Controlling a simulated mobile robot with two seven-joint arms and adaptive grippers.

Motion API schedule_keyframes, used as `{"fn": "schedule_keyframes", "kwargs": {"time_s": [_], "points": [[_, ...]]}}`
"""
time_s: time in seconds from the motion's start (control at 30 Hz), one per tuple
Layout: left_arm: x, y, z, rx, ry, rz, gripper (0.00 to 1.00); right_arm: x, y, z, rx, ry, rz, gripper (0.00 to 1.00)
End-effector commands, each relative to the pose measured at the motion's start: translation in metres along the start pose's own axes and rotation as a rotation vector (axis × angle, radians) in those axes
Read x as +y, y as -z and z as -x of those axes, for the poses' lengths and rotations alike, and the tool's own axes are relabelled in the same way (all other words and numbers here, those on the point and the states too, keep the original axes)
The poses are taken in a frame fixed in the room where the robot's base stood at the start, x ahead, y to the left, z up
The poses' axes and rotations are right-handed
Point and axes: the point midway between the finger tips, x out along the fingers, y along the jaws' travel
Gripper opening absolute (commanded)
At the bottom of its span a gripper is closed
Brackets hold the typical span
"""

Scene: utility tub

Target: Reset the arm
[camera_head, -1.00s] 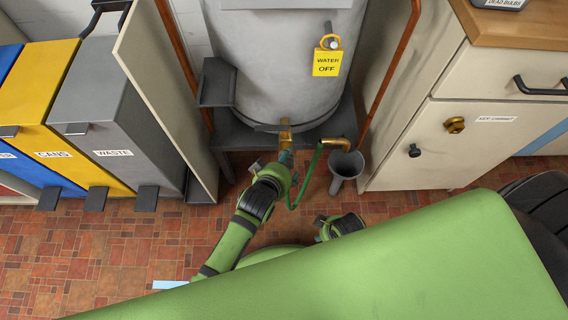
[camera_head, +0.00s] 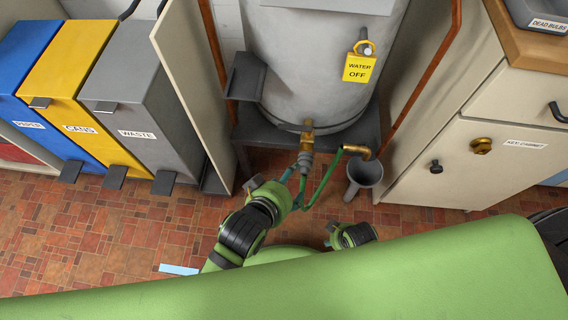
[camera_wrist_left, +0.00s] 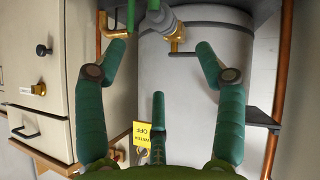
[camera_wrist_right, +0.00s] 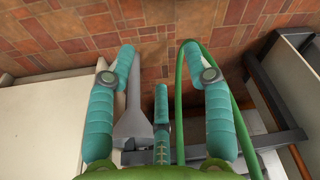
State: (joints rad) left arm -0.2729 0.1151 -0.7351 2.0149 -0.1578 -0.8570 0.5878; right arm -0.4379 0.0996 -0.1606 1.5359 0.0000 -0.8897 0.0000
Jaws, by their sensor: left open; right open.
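The grey tank (camera_head: 310,70) stands at the back with a brass valve (camera_head: 308,135) low on its front. A grey coupling (camera_head: 305,160) hangs under the valve. A green hose (camera_head: 322,182) loops below, between coupling and a brass elbow pipe (camera_head: 358,150). My left gripper (camera_head: 267,182) is open and empty, in front of and below the valve; in the left wrist view its spread fingers (camera_wrist_left: 161,46) frame the tank, appearing upside down. My right gripper (camera_wrist_right: 158,48) is open and empty, facing the floor; in the head view only part of its arm shows low down.
A grey funnel (camera_head: 365,172) stands below the elbow pipe and shows close in the right wrist view (camera_wrist_right: 132,120). A yellow WATER OFF tag (camera_head: 360,67) hangs on the tank. Bins (camera_head: 140,100) stand left, the key cabinet (camera_head: 480,130) right. A panel (camera_head: 195,100) flanks the tank.

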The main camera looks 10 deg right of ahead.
Motion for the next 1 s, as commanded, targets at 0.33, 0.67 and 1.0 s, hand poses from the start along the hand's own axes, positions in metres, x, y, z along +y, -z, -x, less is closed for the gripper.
{"fn": "schedule_keyframes", "kwargs": {"time_s": [0.33,0.67,1.0], "points": [[-0.058,-0.034,-0.013,-0.089,0.111,-0.032,0.70,0.001,0.000,-0.004,0.007,-0.001,0.001,0.52],[-0.234,-0.170,0.006,-0.439,0.373,-0.089,0.70,0.000,0.000,-0.003,0.007,-0.001,0.001,0.52],[-0.269,-0.233,0.071,-0.610,0.425,-0.085,0.70,0.000,-0.026,0.026,-0.028,0.002,0.007,0.52]]}}
